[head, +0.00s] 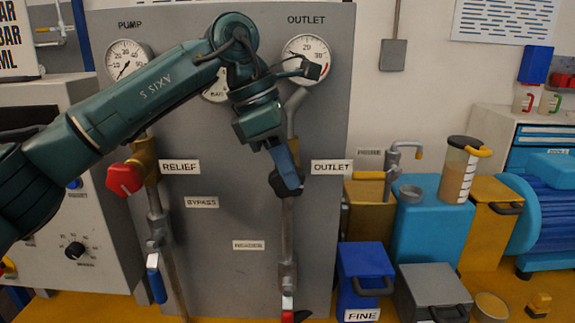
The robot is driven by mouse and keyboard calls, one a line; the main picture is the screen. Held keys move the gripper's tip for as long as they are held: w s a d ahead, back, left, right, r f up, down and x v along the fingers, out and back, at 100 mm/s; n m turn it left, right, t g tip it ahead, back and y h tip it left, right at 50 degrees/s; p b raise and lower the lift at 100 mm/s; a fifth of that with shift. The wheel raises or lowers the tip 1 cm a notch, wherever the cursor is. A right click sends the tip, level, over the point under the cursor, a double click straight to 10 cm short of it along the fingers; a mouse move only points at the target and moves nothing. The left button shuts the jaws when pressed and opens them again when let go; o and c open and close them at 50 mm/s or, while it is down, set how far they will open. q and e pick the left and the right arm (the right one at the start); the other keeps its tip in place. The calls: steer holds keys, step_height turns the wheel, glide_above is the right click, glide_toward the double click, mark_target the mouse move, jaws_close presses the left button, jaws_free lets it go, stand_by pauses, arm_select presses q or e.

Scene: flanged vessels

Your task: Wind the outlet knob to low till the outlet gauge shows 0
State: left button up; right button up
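The grey panel (225,280) carries the outlet gauge (300,45), upper right under its OUTLET label. The gauge is white and dark-rimmed; part of my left arm covers its lower part and I cannot read the needle. The dark outlet knob (277,183) sits on the pipe beside the lower OUTLET label (330,167). My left gripper (288,180) comes down from above and its blue-grey end is at the knob, covering much of it. I cannot tell whether the fingers are closed around it. My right gripper is not in view.
The pump gauge (127,62) and red relief knob (124,179) are to the left. Blue-handled (156,279) and red-handled (287,306) levers sit low on the pipes. Boxes, including the blue FINE bin (362,270), and a jug (459,172) crowd the right.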

arm_select(q)
jaws_close()
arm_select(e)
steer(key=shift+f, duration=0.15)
